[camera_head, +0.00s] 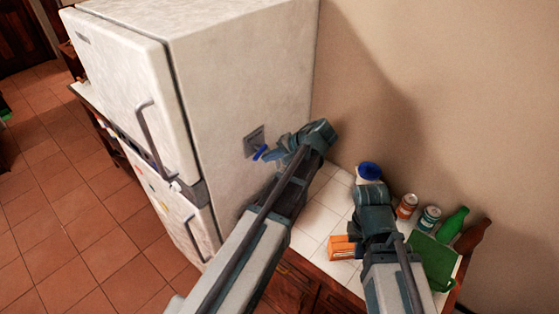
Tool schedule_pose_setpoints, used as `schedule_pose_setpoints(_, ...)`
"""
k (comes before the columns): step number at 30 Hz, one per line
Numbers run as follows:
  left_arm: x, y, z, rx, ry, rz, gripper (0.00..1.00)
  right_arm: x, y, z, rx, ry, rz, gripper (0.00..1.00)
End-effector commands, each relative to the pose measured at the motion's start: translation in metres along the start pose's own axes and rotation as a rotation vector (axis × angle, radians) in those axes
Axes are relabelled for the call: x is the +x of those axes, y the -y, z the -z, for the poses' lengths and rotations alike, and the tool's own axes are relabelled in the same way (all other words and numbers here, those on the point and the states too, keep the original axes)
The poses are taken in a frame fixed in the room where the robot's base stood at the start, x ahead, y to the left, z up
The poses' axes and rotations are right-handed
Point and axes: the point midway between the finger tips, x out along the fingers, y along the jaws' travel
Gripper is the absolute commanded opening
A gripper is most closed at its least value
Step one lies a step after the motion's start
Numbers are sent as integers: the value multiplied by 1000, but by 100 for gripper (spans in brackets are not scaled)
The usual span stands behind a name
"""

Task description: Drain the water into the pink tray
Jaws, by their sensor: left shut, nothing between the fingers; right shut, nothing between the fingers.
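A grey square plate (254,139) with a small blue lever (261,152) is on the side of the white fridge. My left gripper (274,154) is shut and empty, right beside the blue lever; whether it touches the lever I cannot tell. My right gripper (369,190) is over the white-tiled counter, in front of a round blue-and-white thing (368,170) that it partly hides; it is shut and empty. I see no pink tray and no water in this view.
An orange box-like thing (343,248) lies on the counter left of my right arm. Two cans (406,206) (429,218), a green bottle (453,224) and a green flat thing (433,262) stand right of it. The white fridge (243,70) and beige wall (445,100) close off the back.

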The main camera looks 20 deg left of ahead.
Motion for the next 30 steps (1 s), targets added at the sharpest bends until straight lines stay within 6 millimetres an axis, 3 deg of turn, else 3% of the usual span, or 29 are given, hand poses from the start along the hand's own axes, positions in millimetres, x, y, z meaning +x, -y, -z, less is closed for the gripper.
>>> schedule_pose_setpoints(15, 6, 6, -1, 4, -3, 0, 0, 0, 0, 0, 0, 0, 0, 0)
schedule_pose_setpoints(24, 16, 15, -11, 134, -145, 0, 0, 0, 0, 0, 0, 0, 0, 0)
schedule_pose_setpoints(30, 19, 18, -9, 138, -148, 0, 0, 0, 0, 0, 0, 0, 0, 0)
